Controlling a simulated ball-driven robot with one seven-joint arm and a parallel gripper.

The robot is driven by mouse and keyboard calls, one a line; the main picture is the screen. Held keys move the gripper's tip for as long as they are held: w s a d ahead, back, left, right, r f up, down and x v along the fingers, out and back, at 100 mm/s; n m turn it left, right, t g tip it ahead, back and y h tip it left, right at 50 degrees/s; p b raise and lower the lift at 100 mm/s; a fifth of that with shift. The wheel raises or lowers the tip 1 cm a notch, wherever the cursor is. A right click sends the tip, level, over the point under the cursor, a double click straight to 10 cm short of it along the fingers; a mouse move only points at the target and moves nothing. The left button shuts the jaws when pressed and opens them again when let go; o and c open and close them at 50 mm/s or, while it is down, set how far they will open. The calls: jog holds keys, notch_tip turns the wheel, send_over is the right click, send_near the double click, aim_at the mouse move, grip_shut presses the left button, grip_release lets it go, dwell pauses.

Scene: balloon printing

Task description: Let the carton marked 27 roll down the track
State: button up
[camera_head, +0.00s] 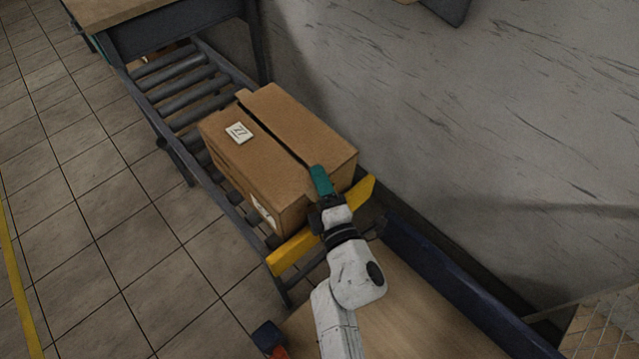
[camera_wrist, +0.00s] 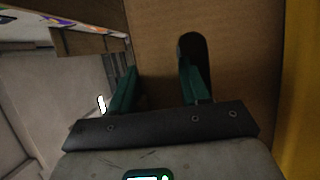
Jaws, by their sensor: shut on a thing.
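The brown carton (camera_head: 255,170) rests on the roller track (camera_head: 183,92). A white label (camera_head: 238,133) on its top appears to read 27. A yellow bar (camera_head: 295,250) crosses the track at the carton's near end. My gripper (camera_head: 320,183) is at the carton's near top edge, just above the bar. In the wrist view its two green fingers (camera_wrist: 158,78) straddle part of the carton (camera_wrist: 235,60), one finger at a dark slot (camera_wrist: 188,45). The jaws are shut on the carton; the exact contact is partly hidden. Yellow also shows at the right edge (camera_wrist: 300,90).
A wooden-topped table (camera_head: 115,10) stands at the track's far end. A wall (camera_head: 450,100) runs along the right. A wooden surface with a dark blue edge (camera_head: 450,270) lies at the near end. Tiled floor (camera_head: 100,220) is clear on the left.

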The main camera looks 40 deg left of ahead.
jog(key=o, duration=1.2)
jog(key=p+v, duration=0.2)
jog(key=v, duration=0.8)
jog(key=shift+s+d, duration=0.2)
jog(key=shift+d, duration=0.1)
